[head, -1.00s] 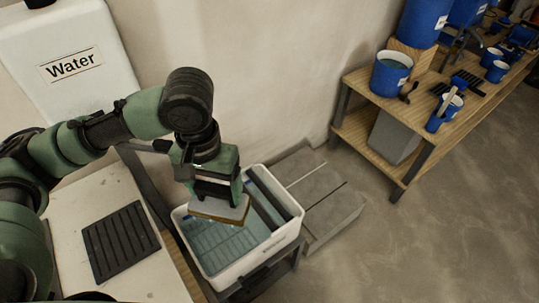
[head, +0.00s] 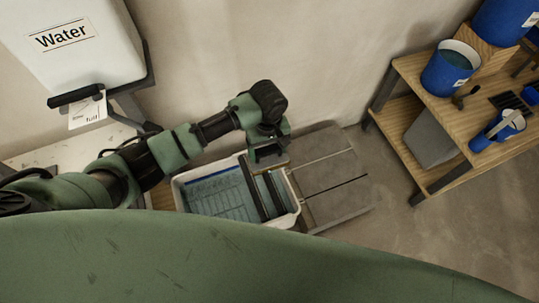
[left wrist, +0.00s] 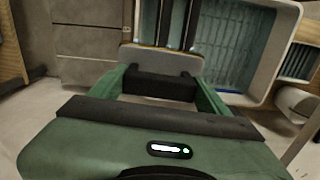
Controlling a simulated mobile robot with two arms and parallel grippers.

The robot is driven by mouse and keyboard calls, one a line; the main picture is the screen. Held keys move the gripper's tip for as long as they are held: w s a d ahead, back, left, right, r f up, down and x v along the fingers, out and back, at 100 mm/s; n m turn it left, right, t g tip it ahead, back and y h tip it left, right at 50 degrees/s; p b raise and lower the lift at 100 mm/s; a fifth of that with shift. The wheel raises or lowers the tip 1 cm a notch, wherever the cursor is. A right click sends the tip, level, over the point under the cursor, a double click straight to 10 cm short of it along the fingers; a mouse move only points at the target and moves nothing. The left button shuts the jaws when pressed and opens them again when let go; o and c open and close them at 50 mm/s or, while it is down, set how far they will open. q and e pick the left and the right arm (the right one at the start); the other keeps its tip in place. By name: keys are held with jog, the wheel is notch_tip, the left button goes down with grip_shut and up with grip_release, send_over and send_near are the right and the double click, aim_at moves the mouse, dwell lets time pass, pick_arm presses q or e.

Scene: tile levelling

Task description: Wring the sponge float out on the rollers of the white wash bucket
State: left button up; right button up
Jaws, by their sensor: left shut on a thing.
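The white wash bucket (head: 178,196) stands left of the middle in the head view, with bluish water and a grid inside. Its dark rollers (head: 267,196) run along its right side. My left gripper (head: 268,155) is over the back end of the rollers, shut on the sponge float. My right gripper is out of view.
Grey tiled slabs (head: 332,178) lie on the floor right of the bucket. A wooden shelf (head: 440,108) with blue buckets (head: 448,68) stands at the right. A white water tank (head: 85,60) is at the upper left.

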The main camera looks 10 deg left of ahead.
aim_at(269, 162)
pick_arm(q)
jog(key=f, duration=0.2)
jog(key=s+f, duration=0.1)
jog(key=shift+s+d+n, duration=0.1)
jog(key=shift+d+n, duration=0.15)
jog(key=shift+n, duration=0.05)
jog(key=shift+f, duration=0.65)
jog(key=shift+d+f+b, duration=0.1)
jog(key=shift+f+b, duration=0.4)
jog(key=shift+b, duration=0.1)
notch_tip(269, 162, down, 3)
jog(key=b, duration=0.3)
jog(key=shift+f+b, duration=0.1)
jog(key=shift+b, duration=0.3)
jog(key=shift+f+b, duration=0.6)
jog(key=shift+b, duration=0.15)
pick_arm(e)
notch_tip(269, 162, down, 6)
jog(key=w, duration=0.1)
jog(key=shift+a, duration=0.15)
pick_arm(q)
jog(key=shift+f, duration=0.6)
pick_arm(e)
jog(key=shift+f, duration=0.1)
